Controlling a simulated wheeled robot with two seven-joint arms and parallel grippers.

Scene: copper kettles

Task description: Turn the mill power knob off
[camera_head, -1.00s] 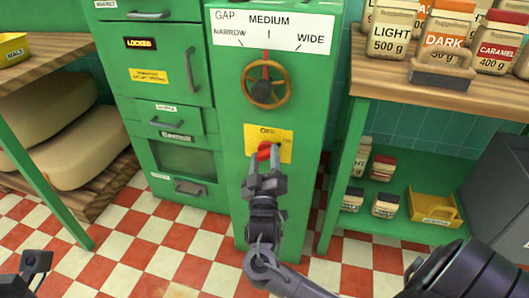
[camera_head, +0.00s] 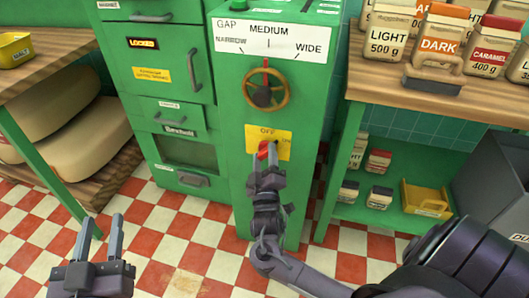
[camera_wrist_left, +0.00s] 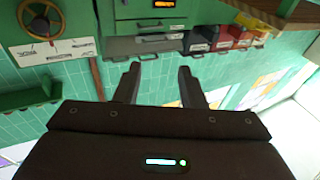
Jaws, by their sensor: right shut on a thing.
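The red power knob (camera_head: 263,151) sits on a yellow plate (camera_head: 280,134) on the front of the green mill (camera_head: 230,140). The plate reads OFF at the top, with a smaller label at its right. My right gripper (camera_head: 267,153) is shut on the knob, with a finger on either side; the fingers hide part of it, so its exact pointing is hard to tell. My left gripper (camera_head: 102,222) is open and empty at the lower left, apart from everything. Its two spread fingers also show in the left wrist view (camera_wrist_left: 160,72).
Above the knob are a brass handwheel (camera_head: 266,91) and a gap scale (camera_head: 272,42). A green drawer cabinet (camera_head: 165,100) stands left of the mill. A wooden counter (camera_head: 400,98) with jars is at right. The checkered floor in front is clear.

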